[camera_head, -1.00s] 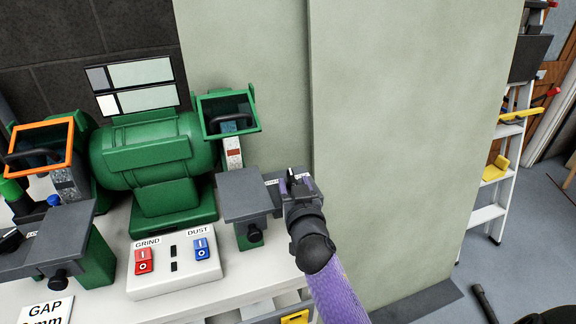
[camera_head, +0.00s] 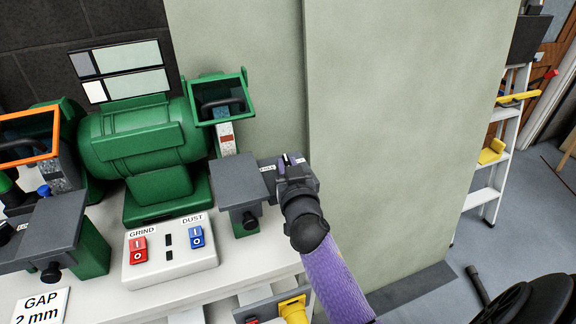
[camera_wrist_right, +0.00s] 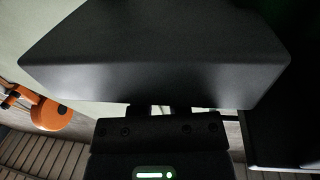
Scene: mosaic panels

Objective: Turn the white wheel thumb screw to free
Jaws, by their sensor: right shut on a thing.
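The green bench grinder (camera_head: 150,145) stands on a white bench. Its right tool rest (camera_head: 240,178) is a dark grey plate on a green bracket, with a black knob (camera_head: 250,222) on the front. A small white label (camera_head: 267,168) sits at the plate's right edge; its text is too small to read. My right gripper (camera_head: 284,160) is shut at that right side, beside the label. The thumb screw in its jaws is hidden by the gripper. In the right wrist view a dark block (camera_wrist_right: 155,55) covers the fingertips. My left gripper is not in view.
A switch box (camera_head: 170,250) with red and blue switches stands in front of the grinder. The left tool rest (camera_head: 45,232) and a gap sign (camera_head: 42,308) are at the left. A pale wall panel (camera_head: 390,150) rises close behind my right arm. A stepladder (camera_head: 492,165) stands far right.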

